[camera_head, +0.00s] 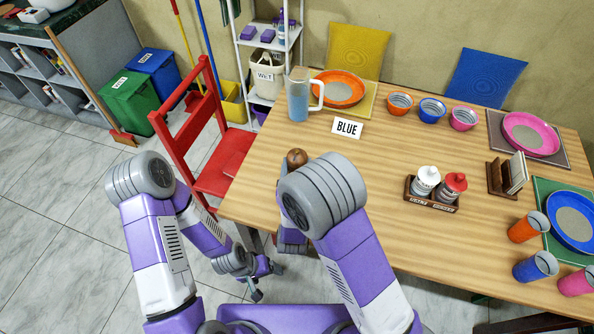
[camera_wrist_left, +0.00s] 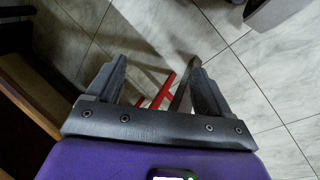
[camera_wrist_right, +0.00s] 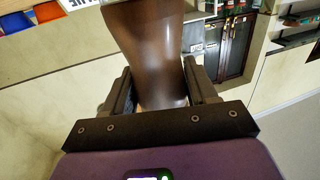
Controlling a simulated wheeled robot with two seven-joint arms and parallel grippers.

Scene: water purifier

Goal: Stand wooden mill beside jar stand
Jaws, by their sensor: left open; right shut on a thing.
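The wooden mill (camera_wrist_right: 148,50) is dark brown and glossy and fills the upper middle of the right wrist view. My right gripper (camera_wrist_right: 160,92) is shut on it. The jar stand (camera_head: 431,203) is a brown wooden holder on the table, right of the mill, with a white-topped jar (camera_head: 426,180) and a red-topped jar (camera_head: 453,186). My left gripper (camera_head: 266,283) is open and empty, low beside the table; it also shows in the left wrist view (camera_wrist_left: 155,82).
A napkin holder (camera_head: 508,175) is right of the jar stand. A red chair (camera_head: 215,150) stands left of the table. The tabletop (camera_head: 385,150) left of the jar stand is clear.

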